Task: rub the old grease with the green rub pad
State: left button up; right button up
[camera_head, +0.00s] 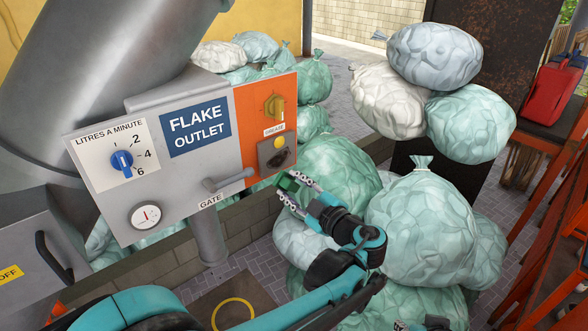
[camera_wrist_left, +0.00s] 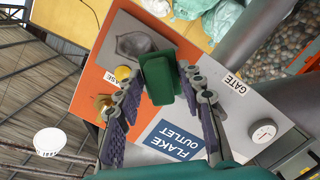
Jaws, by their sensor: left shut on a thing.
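My left gripper (camera_head: 296,188) is shut on the green rub pad (camera_head: 287,182), a small dark green block at its fingertips. The pad also shows in the left wrist view (camera_wrist_left: 158,78). The old grease (camera_head: 281,158) is a dark smear on a grey square plate under the grease label, on the orange panel. In the left wrist view the dark plate (camera_wrist_left: 133,44) is partly behind the pad. The pad is just below the plate in the head view; I cannot tell whether it touches the panel. A small part of what seems my right gripper (camera_head: 437,322) shows at the bottom edge.
The grey outlet panel (camera_head: 190,172) carries a blue dial (camera_head: 122,160), a gauge (camera_head: 145,215) and a gate handle (camera_head: 229,178) left of the grease. A yellow knob (camera_head: 274,107) is above it.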

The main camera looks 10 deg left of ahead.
aim_at(268, 164)
pick_arm(q)
jog(key=shift+d+r, duration=0.1)
jog(key=shift+r, duration=0.3)
jog(key=shift+w, duration=0.2)
jog(key=shift+s+a+x, duration=0.1)
jog(key=shift+x, duration=1.35)
jog(key=shift+s+a+x, duration=0.1)
jog(key=shift+x, duration=1.3)
jog(key=shift+r, duration=0.15)
jog(key=shift+x, duration=0.9)
jog(key=shift+r, duration=0.1)
